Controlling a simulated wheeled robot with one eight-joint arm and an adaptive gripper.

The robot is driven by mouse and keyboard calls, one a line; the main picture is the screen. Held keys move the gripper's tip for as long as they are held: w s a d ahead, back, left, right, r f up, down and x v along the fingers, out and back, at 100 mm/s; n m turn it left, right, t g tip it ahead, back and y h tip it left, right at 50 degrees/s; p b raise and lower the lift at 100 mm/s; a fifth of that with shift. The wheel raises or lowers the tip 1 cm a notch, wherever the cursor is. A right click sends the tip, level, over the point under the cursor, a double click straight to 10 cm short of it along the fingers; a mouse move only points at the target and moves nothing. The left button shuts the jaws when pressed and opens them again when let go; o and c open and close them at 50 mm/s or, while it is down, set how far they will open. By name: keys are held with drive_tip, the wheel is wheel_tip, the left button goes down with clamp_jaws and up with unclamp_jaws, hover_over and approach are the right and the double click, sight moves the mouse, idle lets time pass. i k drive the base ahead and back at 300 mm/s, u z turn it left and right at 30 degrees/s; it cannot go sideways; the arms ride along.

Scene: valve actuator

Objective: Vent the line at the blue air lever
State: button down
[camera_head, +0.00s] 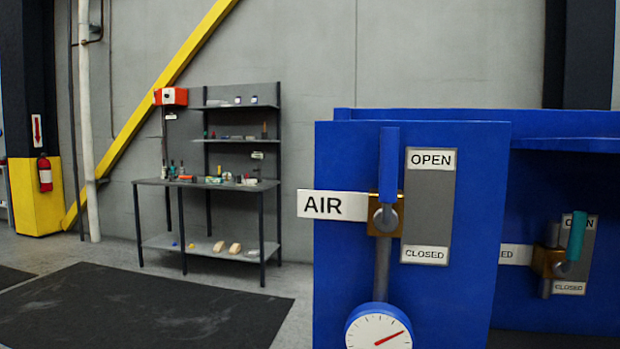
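The blue air lever (389,160) is on the front of a blue panel (340,260), at the right of the head view. It points straight up from a brass valve body (385,213), in line with the pipe below. A white AIR label (332,205) is to its left. A grey plate (428,207) to its right reads OPEN at the top and CLOSED at the bottom. The lever's end is level with OPEN. A round white gauge (379,328) with a red needle sits below, cut by the frame's bottom edge. My gripper is not in view.
A teal lever (576,236) on a second valve points up, set back at the right. A workbench (207,184) with shelves and small items stands at the back left. A black floor mat (130,310) lies on open floor in front of it.

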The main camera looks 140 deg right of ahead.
sight(386, 220)
drive_tip(key=z, duration=0.05)
drive_tip(key=i, duration=0.5)
drive_tip(key=z, duration=5.85)
drive_tip(key=i, duration=0.55)
drive_tip(key=z, duration=0.2)
